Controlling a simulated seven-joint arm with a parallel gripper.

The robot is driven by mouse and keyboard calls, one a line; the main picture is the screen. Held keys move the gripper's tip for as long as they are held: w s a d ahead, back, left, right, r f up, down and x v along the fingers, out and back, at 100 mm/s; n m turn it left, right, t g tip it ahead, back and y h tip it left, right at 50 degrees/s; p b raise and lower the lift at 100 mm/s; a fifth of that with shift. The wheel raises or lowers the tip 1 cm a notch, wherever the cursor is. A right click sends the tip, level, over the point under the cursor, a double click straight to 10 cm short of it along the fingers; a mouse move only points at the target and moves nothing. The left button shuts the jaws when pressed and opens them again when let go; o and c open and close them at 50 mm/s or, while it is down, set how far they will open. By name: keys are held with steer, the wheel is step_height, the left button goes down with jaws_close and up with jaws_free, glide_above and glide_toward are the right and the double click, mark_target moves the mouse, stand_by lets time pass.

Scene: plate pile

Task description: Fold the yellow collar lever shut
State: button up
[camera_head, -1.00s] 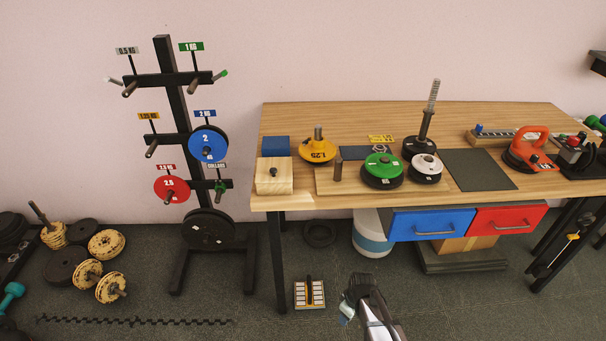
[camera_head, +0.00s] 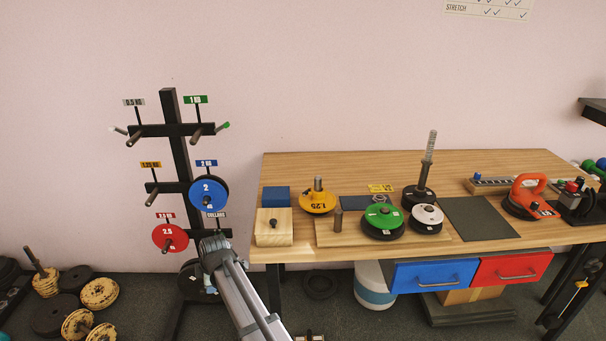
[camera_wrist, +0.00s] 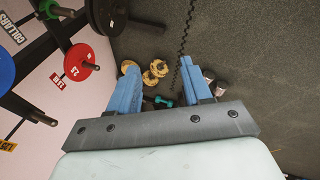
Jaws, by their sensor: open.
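A yellow collar lever cannot be made out for certain. A small yellow piece (camera_head: 573,253) shows on a thin rod below the table's right end, too small to identify. The rack's collar peg carries a COLLARS label (camera_head: 216,214), partly hidden behind my arm in the head view. In the wrist view, the COLLARS label (camera_wrist: 8,28) is at the upper left, near a green piece on a peg (camera_wrist: 62,12). My gripper (camera_head: 212,246) is in front of the rack's lower part. In the wrist view its blue fingers (camera_wrist: 160,78) are open and apart, with nothing between them.
The rack (camera_head: 180,150) holds a blue plate (camera_head: 208,192) and a red plate (camera_head: 170,238). The wooden table (camera_head: 350,170) to the right bears a yellow plate (camera_head: 317,201), a green plate (camera_head: 383,217) and a wooden block (camera_head: 283,235). Plates and dumbbells crowd the floor at left.

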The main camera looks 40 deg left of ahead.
steer(key=w+a+r, duration=0.3)
steer(key=a+r, duration=0.2)
steer(key=r, duration=0.3)
step_height(320, 180, up, 18)
steer(key=m+h, duration=0.3)
steer(key=h, duration=0.2)
glide_above(303, 193)
steer(key=shift+r, duration=0.15)
steer(key=shift+f, duration=4.4)
steer(key=shift+c, duration=0.4)
